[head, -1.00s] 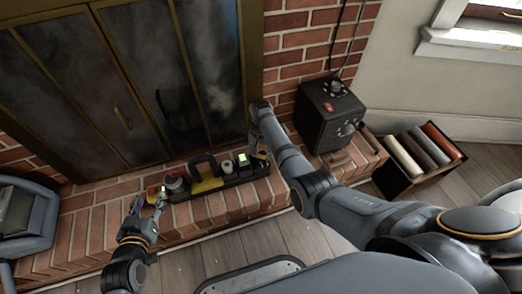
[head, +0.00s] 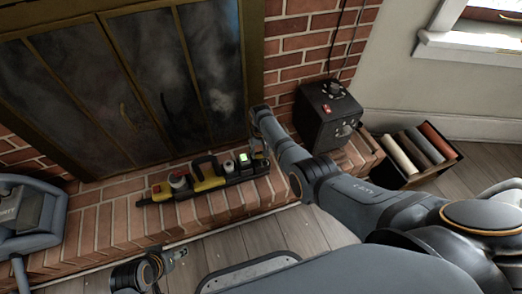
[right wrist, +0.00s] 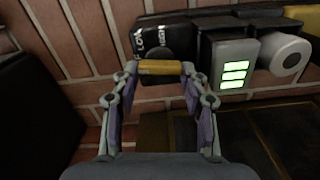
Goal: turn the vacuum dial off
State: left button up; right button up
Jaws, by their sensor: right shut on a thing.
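A long black and yellow device (head: 212,185) lies on the brick hearth. Its right end carries a dark dial (right wrist: 152,38) with white lettering, including "HIGH", and a yellow grip bar (right wrist: 160,67). My right gripper (head: 260,152) is at that end. In the right wrist view my right gripper (right wrist: 160,72) is shut on the yellow bar, with one fingertip at each end. The dial's exact setting is hard to read. A lit green indicator (right wrist: 235,74) sits beside the dial. My left gripper (head: 178,254) is low at the left, away from the device; its jaws are too small to read.
A black box (head: 328,118) with a red switch and a top knob stands at the hearth's right end. A crate (head: 412,178) of coloured rolls is on the floor beyond. A grey machine (head: 28,215) is at the left. Glass fireplace doors (head: 125,100) stand behind.

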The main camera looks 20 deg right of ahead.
jog(key=shift+n, duration=0.8)
jog(key=o, duration=1.2)
jog(key=shift+c, duration=0.2)
